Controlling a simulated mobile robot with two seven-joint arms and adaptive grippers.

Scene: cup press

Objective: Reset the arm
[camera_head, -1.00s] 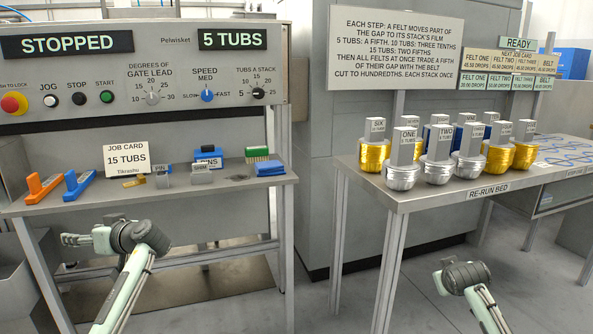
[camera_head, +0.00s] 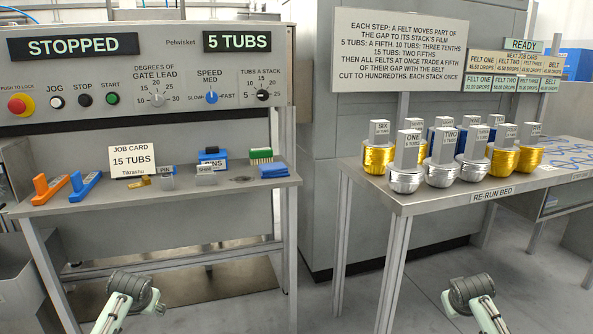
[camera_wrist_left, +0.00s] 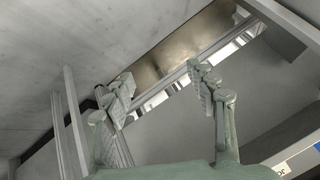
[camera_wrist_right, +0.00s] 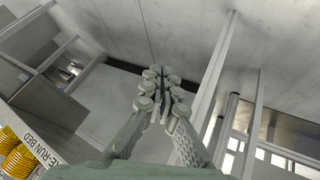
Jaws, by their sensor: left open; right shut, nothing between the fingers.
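My left arm shows in the head view, low in front of the left workbench, with its wrist joint at the bottom edge. In the left wrist view my left gripper (camera_wrist_left: 168,88) has its two fingers spread wide with nothing between them. My right arm shows in the head view, low in front of the re-run bed. In the right wrist view my right gripper (camera_wrist_right: 162,85) has its fingertips together and holds nothing. Both grippers are clear of the tables and objects.
The re-run bed (camera_head: 420,198) holds several labelled silver and gold tubs. The control panel (camera_head: 130,65) reads STOPPED and 5 TUBS.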

